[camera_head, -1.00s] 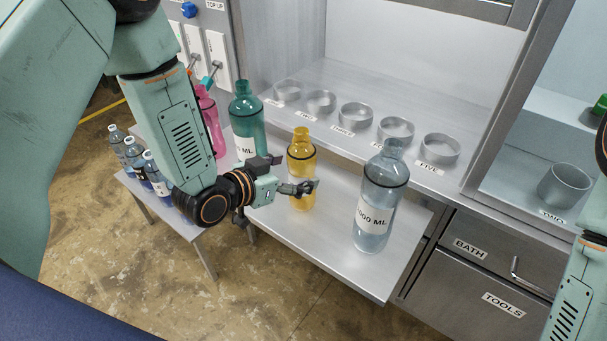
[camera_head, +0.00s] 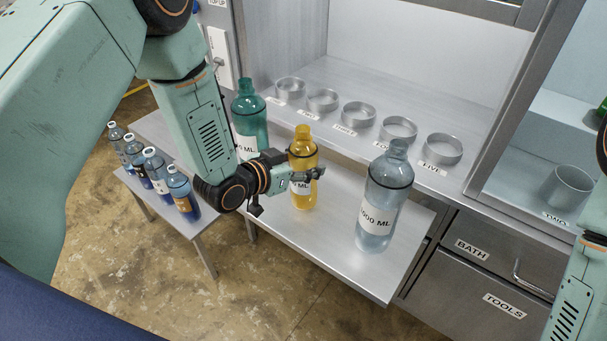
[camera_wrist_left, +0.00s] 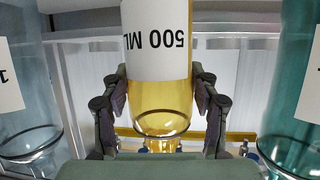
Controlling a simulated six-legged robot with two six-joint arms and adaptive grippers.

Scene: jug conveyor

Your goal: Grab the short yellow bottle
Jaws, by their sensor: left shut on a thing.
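The short yellow bottle (camera_head: 303,150) stands upright on the metal shelf between the green bottle and the large clear bottle. It has a white label, which reads 500 ML upside down in the left wrist view (camera_wrist_left: 158,105). My left gripper (camera_head: 308,174) reaches it from the left. In the left wrist view its fingers (camera_wrist_left: 160,105) lie on both sides of the bottle, shut on it. The bottle's base looks to be on the shelf. My right gripper is not in view; only part of my right arm shows at the right edge.
A green bottle (camera_head: 247,117) stands left of the yellow one, and a large clear 1000 ML bottle (camera_head: 383,200) right of it. Several ring holders (camera_head: 357,115) line the counter behind. Several small blue bottles (camera_head: 157,171) stand on a lower table at left.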

